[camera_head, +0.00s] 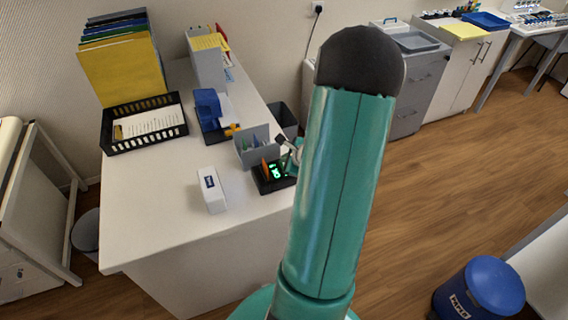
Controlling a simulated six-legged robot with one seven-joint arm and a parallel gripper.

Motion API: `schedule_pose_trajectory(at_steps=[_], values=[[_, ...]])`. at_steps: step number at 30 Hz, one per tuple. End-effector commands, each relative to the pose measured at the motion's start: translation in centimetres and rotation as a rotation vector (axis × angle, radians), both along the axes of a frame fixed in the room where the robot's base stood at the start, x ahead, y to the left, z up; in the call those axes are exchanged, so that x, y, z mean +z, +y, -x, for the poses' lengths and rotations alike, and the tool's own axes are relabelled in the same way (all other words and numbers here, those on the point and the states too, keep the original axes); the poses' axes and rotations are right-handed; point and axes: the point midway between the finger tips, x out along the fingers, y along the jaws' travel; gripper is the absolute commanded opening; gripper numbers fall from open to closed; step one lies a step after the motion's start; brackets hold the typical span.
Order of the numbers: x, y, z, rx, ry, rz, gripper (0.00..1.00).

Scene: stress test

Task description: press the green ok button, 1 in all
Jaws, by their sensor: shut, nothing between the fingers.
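A small black box (262,184) sits at the right front edge of the white desk. A lit green ok button (277,171) shows on its top, with an orange piece (265,166) standing beside it on the left. My gripper (281,140) shows small just behind and above the box, partly hidden by my teal arm. It is shut and empty. I cannot tell whether it touches the box or the button.
A grey pen holder (252,150) stands close behind the box. A white block-like item (212,190) lies to its left on the desk. A black basket (145,135) and a blue item (207,103) stand farther back. The desk's front left is clear.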

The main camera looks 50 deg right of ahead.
Motion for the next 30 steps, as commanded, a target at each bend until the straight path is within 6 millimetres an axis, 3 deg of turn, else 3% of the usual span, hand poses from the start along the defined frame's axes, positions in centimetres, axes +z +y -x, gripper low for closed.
schedule_pose_trajectory(at_steps=[30], values=[[-0.74, 0.03, -0.01, 0.001, 0.001, -0.001, 0.0]])
